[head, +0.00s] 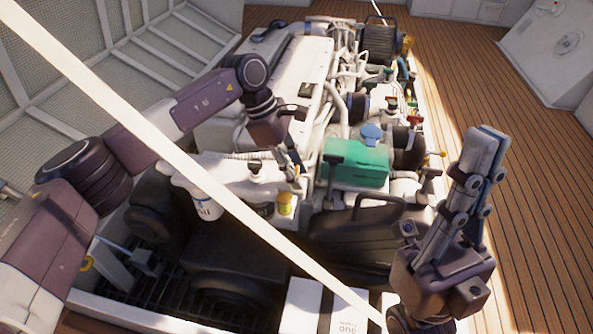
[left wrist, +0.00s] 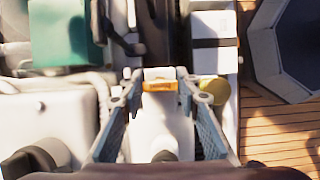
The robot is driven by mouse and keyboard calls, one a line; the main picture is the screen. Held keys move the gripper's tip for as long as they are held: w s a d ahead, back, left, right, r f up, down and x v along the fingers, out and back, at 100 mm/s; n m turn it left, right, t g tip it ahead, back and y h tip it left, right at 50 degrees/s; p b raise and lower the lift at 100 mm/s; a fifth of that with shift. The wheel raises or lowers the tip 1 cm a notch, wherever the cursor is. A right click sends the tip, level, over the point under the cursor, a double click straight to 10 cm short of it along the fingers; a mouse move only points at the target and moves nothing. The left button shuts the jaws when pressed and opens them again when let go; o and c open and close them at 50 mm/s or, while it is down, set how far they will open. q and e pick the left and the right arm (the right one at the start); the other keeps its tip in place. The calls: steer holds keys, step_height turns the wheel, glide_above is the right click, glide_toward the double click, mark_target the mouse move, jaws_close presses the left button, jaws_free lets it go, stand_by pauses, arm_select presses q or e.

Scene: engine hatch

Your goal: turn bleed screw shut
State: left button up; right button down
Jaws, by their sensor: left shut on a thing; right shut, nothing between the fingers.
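My left gripper (head: 297,168) reaches down over the front of the engine, its fingers partly hidden by the wrist. In the left wrist view its fingertips (left wrist: 160,78) stand on either side of a small white part with an orange band, which I take to be the bleed screw (left wrist: 160,86); the gripper is shut on it. How far the screw is turned cannot be told. My right gripper (head: 487,132) is shut and empty, fingers pointing up, at the right, clear of the engine.
A yellow cap (left wrist: 213,91) sits just right of the left fingers. A green tank (head: 355,162) and black T-handles (head: 430,174) stand nearby. A white canister (head: 200,198) is at left. A pale strut (head: 130,112) crosses diagonally in front. Wooden deck (head: 540,190) lies open at right.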

arm_select(q)
steer(key=o, duration=1.2)
steer(key=shift+c, duration=0.2)
steer(key=shift+r, duration=0.1)
steer(key=v, duration=1.1)
steer(key=shift+a+r, duration=0.2)
steer(key=shift+r, duration=0.15)
